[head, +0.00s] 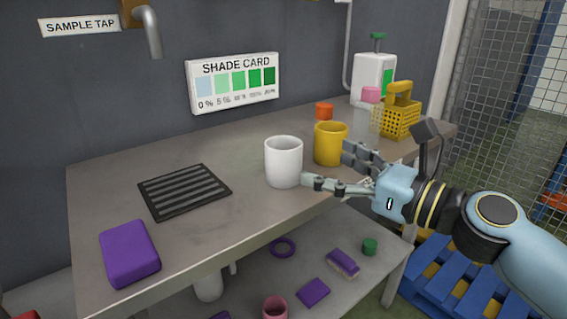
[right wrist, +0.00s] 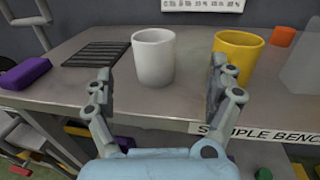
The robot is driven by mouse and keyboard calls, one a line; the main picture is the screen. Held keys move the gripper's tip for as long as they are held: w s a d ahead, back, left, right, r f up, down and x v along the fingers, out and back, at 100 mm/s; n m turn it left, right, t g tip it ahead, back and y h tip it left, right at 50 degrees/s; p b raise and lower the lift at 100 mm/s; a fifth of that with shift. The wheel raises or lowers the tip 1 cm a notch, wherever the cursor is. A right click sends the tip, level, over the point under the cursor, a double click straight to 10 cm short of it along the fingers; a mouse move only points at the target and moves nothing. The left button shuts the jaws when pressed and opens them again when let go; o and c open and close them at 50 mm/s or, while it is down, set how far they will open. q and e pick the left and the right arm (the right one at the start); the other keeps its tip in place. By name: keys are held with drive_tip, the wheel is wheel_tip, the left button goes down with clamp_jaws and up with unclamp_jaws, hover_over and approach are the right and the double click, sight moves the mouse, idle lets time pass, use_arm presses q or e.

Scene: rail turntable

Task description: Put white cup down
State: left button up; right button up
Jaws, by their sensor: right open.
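The white cup (head: 284,162) stands upright on the grey bench, left of the yellow cup (head: 330,144). My right gripper (head: 325,167) is open at the bench's front edge, to the right of the white cup in the head view. In the right wrist view the white cup (right wrist: 154,57) stands beyond the two spread fingers (right wrist: 160,84), nearer the left one, and nothing is held. The yellow cup (right wrist: 237,56) is behind the right finger there. My left gripper is not in view.
A black drain grate (head: 184,190) and a purple block (head: 129,252) lie on the bench (head: 225,217) to the left. A yellow basket (head: 398,118), an orange cup (head: 324,111) and a clear container (head: 366,122) stand to the right. A lower shelf holds several small items.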

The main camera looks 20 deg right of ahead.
sight(301, 154)
drive_tip(key=x, duration=0.4)
drive_tip(key=shift+w+a, duration=0.25)
drive_tip(key=x, duration=0.5)
drive_tip(key=shift+s+a, duration=0.15)
drive_tip(key=shift+a, duration=0.15)
drive_tip(key=c, duration=1.3)
drive_tip(key=shift+o, duration=0.2)
drive_tip(key=shift+r, duration=0.1)
